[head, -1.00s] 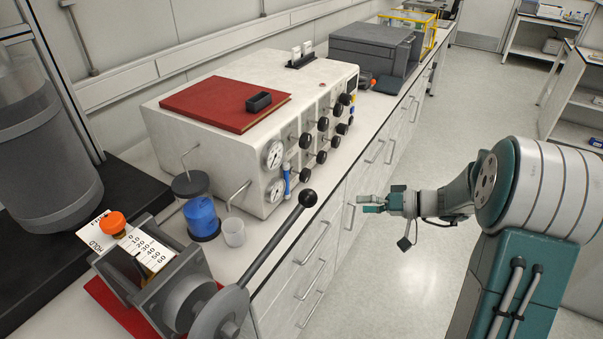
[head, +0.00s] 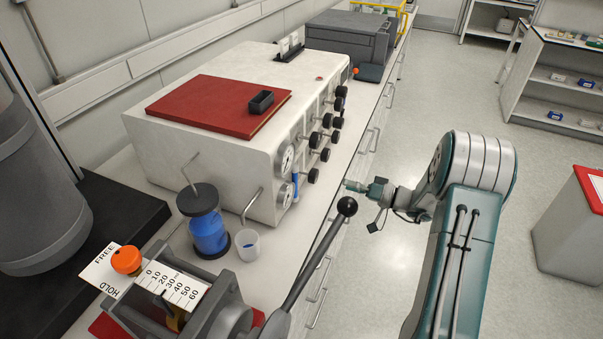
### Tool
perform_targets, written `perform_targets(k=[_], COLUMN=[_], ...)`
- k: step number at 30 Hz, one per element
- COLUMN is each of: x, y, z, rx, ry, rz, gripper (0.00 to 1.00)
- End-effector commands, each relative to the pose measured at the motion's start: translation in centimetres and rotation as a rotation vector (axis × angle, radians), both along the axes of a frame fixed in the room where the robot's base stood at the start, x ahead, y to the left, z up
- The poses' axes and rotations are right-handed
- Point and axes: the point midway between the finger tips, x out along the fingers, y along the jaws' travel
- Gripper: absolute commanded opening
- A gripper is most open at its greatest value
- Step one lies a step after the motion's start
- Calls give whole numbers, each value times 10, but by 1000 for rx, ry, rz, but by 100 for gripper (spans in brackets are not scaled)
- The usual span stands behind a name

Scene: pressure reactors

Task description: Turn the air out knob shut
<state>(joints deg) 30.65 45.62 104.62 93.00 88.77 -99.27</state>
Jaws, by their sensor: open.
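The white control box (head: 235,185) stands on the bench, with several black knobs (head: 320,139) and two round gauges (head: 285,158) on its right-hand face. The labels are too small to read, so I cannot tell which knob is air out. My gripper (head: 352,185) is open and empty. It appears just right of the box's knobbed face, pointing left toward it, apart from the knobs. A lever with a black ball handle (head: 347,206) appears just below my gripper in the picture.
A blue liquid bottle (head: 208,232) and a clear beaker (head: 248,246) stand before the box. A press with an orange knob (head: 126,260) is nearer. A red book (head: 220,104) lies on the box. Open floor (head: 400,270) lies right of the bench.

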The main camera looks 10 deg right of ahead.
Motion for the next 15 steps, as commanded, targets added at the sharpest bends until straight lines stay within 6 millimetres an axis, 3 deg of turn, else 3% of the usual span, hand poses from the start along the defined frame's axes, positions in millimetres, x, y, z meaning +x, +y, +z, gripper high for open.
perform_targets(k=[15], x=[48], y=[82], z=[0], rx=[-9], ry=[2], rz=[4], gripper=[96])
